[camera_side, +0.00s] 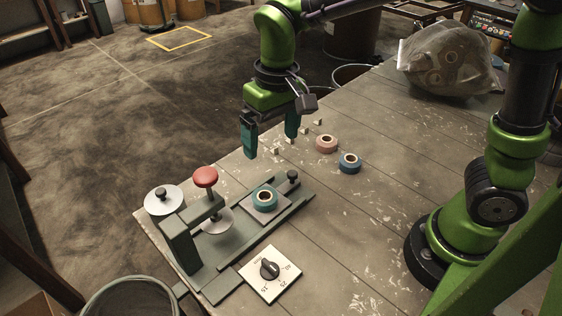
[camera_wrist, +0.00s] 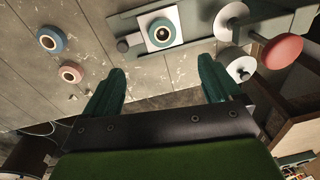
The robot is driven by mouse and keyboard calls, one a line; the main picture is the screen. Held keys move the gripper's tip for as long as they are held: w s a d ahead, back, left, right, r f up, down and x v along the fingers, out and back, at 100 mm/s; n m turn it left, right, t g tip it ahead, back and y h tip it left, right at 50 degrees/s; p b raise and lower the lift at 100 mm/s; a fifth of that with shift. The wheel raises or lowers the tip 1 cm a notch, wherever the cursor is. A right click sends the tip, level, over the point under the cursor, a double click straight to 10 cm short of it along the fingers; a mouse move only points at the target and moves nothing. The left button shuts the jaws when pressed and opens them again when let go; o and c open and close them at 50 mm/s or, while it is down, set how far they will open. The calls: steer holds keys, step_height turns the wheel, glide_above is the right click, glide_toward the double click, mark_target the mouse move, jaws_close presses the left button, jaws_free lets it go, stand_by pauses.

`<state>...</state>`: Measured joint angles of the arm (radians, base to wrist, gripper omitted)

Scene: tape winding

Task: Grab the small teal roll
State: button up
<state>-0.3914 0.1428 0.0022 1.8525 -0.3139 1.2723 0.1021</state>
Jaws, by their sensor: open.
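The small teal roll (camera_side: 265,198) lies flat on a light square plate of the winding fixture on the table. It also shows in the wrist view (camera_wrist: 162,34), at the top middle. My gripper (camera_side: 270,147) is open and empty, with its fingers pointing down, above and behind the fixture in the side view. In the wrist view the teal fingers (camera_wrist: 170,85) are spread apart, and the roll lies beyond them, clear of both tips.
A pink roll (camera_side: 326,144) and a blue roll (camera_side: 349,163) lie on the table right of my gripper. The fixture has a red knob (camera_side: 205,177). A dial plate (camera_side: 270,273) sits in front. A bag (camera_side: 448,62) stands at the back right. The table's right-middle is clear.

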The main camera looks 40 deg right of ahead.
steer(key=w+a, duration=0.1)
steer(key=w, duration=0.1)
glide_above(264, 199)
steer(key=shift+m+g+h, duration=0.3)
steer(key=f, duration=1)
steer(key=shift+d+f, duration=0.15)
steer(key=shift+d, duration=0.2)
steer(key=shift+a+f, duration=0.15)
steer(key=shift+f, duration=1.3)
steer(key=shift+a+f, duration=0.15)
steer(key=shift+f, duration=1.3)
steer(key=shift+c, duration=0.5)
steer(key=shift+w, duration=0.1)
steer(key=c, duration=1.1)
steer(key=shift+c, duration=0.2)
steer(key=shift+r, duration=0.15)
